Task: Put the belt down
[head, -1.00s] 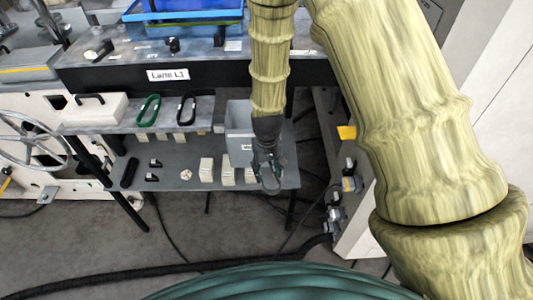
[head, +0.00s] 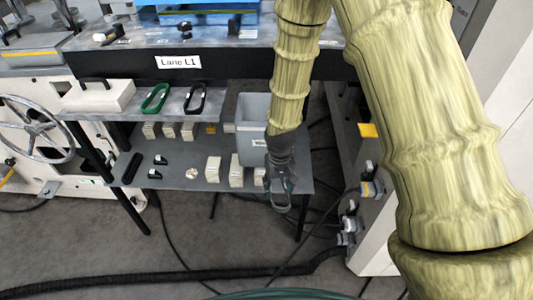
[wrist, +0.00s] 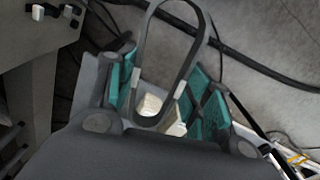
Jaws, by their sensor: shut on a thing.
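My gripper (head: 281,190) hangs at the front edge of the lower shelf, near its right end, in the head view. It is shut on a dark grey belt, a long narrow loop. The belt (wrist: 140,62) stands out between the teal-padded fingers in the wrist view, its rounded end towards the top. The head view shows it only small and dark at the fingertips. A green belt loop (head: 155,98) and a black belt loop (head: 196,99) lie on the upper shelf to the left.
The lower shelf (head: 200,178) holds several pale blocks (head: 236,170) and small dark parts. A grey bin (head: 253,115) stands behind my gripper. A sign reading "Lane L1" (head: 178,62) is on the bench front. Cables (head: 345,215) hang at the right and cross the floor.

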